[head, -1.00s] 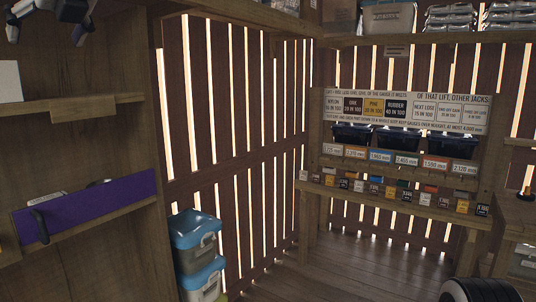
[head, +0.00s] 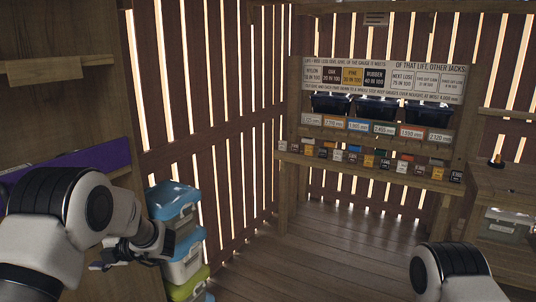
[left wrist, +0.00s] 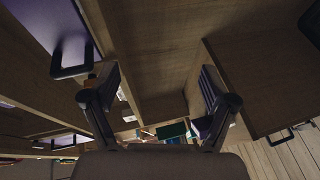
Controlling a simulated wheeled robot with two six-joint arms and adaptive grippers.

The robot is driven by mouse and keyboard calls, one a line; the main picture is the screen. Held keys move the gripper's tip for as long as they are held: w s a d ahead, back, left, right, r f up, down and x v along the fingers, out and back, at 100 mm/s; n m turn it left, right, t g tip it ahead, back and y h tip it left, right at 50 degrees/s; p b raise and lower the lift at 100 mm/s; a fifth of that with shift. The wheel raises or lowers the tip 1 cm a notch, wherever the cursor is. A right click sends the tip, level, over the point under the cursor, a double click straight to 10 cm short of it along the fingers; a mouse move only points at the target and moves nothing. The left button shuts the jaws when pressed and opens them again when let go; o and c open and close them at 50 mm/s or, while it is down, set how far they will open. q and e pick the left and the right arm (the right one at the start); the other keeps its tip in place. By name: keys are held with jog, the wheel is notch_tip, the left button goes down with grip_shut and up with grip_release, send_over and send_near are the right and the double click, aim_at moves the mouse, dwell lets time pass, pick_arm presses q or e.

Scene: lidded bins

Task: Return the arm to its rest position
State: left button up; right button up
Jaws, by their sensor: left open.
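My left arm comes in from the left in the head view, bent at a grey-white elbow with a black band. My left gripper (head: 118,256) hangs low at the lower left, beside the stacked lidded bins (head: 174,205); its jaw is small and dark there. In the left wrist view my left gripper (left wrist: 158,92) shows two dark fingers spread wide apart with nothing between them. Part of my right arm shows at the lower right of the head view; its gripper is out of frame.
A purple drawer front (head: 90,160) sits in the wooden shelving at left, and a purple front with a dark handle (left wrist: 62,35) shows in the wrist view. A workbench (head: 375,165) with dark bins (head: 377,109) stands at the back. The floor (head: 340,250) ahead is clear.

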pick_arm(q)
jog(key=s+d+f+m+t+h, duration=0.1)
jog(key=s+d+f+m+h, duration=0.1)
jog(key=s+f+m, duration=0.55)
jog(key=s+d+f+m+t+h, duration=0.2)
jog(key=f+m, duration=0.3)
jog(key=f, duration=0.6)
jog(key=s+d+f+m+t+h, duration=0.1)
jog(key=s+d+f+m+h, duration=0.1)
jog(key=s+f+m, duration=0.5)
jog(key=s+d+f+m+g+h, duration=0.1)
jog(key=s+d+f+m+h, duration=0.1)
jog(key=s, duration=0.5)
jog(key=s+d+f+m+g+h, duration=0.2)
jog(key=s+d+f+m+h, duration=0.1)
jog(key=s+d+m, duration=0.3)
jog(key=s+d+f+m+g+h+b, duration=0.1)
jog(key=s+d+f+m+g+h, duration=0.1)
jog(key=s+d, duration=0.4)
jog(key=shift+s+f+m+h, duration=0.6)
jog(key=shift+s+m+h, duration=0.5)
jog(key=shift+s+m, duration=0.05)
